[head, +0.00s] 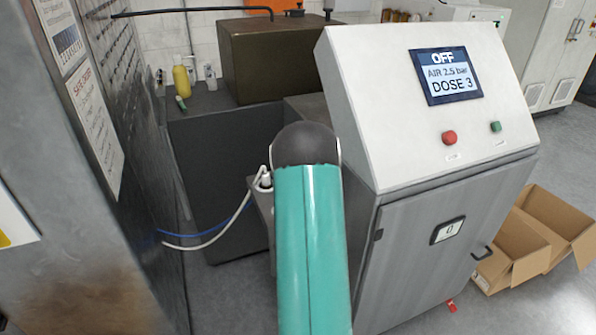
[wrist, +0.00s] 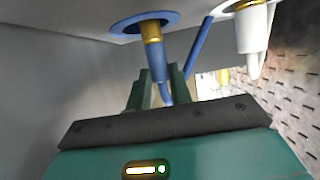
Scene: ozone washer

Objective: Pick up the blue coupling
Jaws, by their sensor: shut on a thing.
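The blue coupling (wrist: 154,60), with a gold ring, shows in the wrist view at a round blue port (wrist: 128,24) on a grey surface. It appears to be seated in the port. My gripper (wrist: 161,82) has its two dark green fingers on either side of the coupling's lower part and is shut on it. A blue hose (wrist: 196,58) runs beside the right finger. In the head view my arm hides my gripper and the coupling; a blue hose (head: 195,236) shows left of the arm.
A white coupling (wrist: 252,30) sits in a white port close to the right. In the head view, a white hose (head: 208,240) runs beside the blue one. The control cabinet (head: 370,110) stands close right of my arm, and a perforated panel (head: 105,70) stands at left.

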